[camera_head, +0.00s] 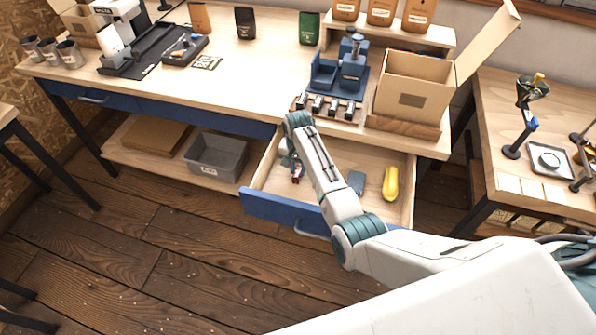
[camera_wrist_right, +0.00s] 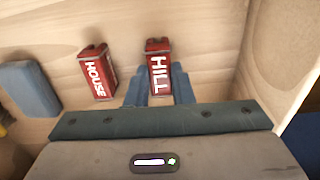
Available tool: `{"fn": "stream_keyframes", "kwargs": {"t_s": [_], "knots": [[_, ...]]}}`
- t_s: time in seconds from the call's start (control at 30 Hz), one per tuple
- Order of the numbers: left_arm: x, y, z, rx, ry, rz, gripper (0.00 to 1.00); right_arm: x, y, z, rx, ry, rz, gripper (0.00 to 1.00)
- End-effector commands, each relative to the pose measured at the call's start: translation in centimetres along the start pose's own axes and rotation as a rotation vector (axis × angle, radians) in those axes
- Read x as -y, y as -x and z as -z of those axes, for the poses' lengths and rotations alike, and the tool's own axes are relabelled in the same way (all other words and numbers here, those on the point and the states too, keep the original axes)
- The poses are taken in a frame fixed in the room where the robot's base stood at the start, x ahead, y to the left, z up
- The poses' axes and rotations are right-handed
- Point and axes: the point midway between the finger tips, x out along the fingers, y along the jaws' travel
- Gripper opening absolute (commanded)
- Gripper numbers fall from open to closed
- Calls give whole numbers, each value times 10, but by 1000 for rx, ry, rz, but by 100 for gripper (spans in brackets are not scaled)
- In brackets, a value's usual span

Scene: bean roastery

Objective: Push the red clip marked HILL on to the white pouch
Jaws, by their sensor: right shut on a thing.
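The red clip marked HILL (camera_wrist_right: 158,65) is in the right wrist view, between the two blue fingers of my right gripper (camera_wrist_right: 158,84), which is shut on it. In the head view my right gripper (camera_head: 290,160) is low inside the open drawer, near its left side, mostly hidden by my arm. A second red clip, marked HOUSE (camera_wrist_right: 96,73), lies on the drawer floor to the left of the HILL clip, apart from it. I cannot make out a white pouch in either view. My left gripper is not in view.
The open drawer (camera_head: 265,206) has a blue front and also holds a yellow object (camera_head: 390,183) and a blue-grey block (camera_head: 356,181). Above it on the bench stand an open cardboard box (camera_head: 410,82) and a blue device (camera_head: 352,72). Dark and green pouches (camera_head: 309,28) stand behind.

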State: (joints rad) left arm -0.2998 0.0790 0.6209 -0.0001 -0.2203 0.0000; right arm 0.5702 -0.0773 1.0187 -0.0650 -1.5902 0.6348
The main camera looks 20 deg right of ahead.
Motion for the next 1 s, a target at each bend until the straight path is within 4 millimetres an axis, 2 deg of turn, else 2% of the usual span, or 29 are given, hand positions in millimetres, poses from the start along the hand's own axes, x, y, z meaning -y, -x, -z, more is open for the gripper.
{"fn": "stream_keyframes", "kwargs": {"t_s": [0.17, 0.4, 0.6, 0.73, 1.0], "knots": [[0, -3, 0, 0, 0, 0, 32, 1, 16, 1, -3, 0, 3, 0], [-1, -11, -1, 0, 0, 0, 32, 1, 64, 1, -3, 0, 3, 0], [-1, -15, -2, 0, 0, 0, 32, 1, 93, 1, -1, 1, 1, 0], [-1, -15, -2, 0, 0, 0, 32, 0, 100, 0, 0, 1, 1, 0], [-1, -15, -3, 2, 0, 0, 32, 0, 100, 0, 0, 1, 0, 0]]}}
